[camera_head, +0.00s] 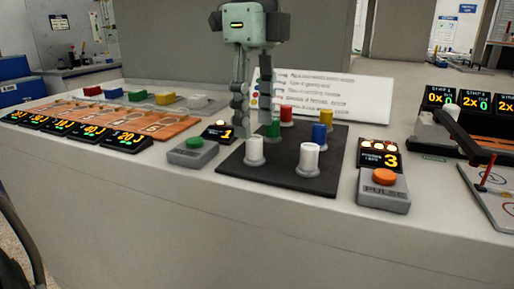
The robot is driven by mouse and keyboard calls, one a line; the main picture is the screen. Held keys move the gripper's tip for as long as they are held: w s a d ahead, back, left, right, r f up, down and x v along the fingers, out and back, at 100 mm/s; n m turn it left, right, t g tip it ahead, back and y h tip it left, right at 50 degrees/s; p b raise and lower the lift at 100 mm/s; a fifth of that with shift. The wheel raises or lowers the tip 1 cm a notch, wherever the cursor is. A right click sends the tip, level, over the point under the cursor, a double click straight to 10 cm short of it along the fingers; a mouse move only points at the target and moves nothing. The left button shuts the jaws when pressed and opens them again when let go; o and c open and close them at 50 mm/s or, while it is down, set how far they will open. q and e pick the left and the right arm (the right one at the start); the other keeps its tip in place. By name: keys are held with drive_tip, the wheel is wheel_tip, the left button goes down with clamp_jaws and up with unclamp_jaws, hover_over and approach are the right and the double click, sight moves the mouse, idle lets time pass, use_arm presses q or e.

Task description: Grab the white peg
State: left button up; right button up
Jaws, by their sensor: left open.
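Two white pegs stand upright on the dark square board: one white peg (254,150) at its front left and another white peg (308,160) nearer the front right. Each has a pale round base. My left gripper (253,120) points down over the back left of the board (282,180), its two fingers apart and nothing visible between them. In the picture its fingertips are just above the front-left white peg; the exact gap in depth cannot be told. A green peg (273,128) is partly hidden by one finger. My right gripper is not in view.
A red peg (286,115), blue peg (319,135) and yellow peg (326,117) share the board. A green-button box (193,152) stands left, an orange-button box (383,190) right. A text sign (340,95) is behind. The table front (220,215) is bare.

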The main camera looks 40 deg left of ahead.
sight(255, 137)
use_arm(q)
wheel_tip(255, 137, down, 5)
drive_tip(key=shift+r, duration=0.15)
clamp_jaws()
idle(0.4)
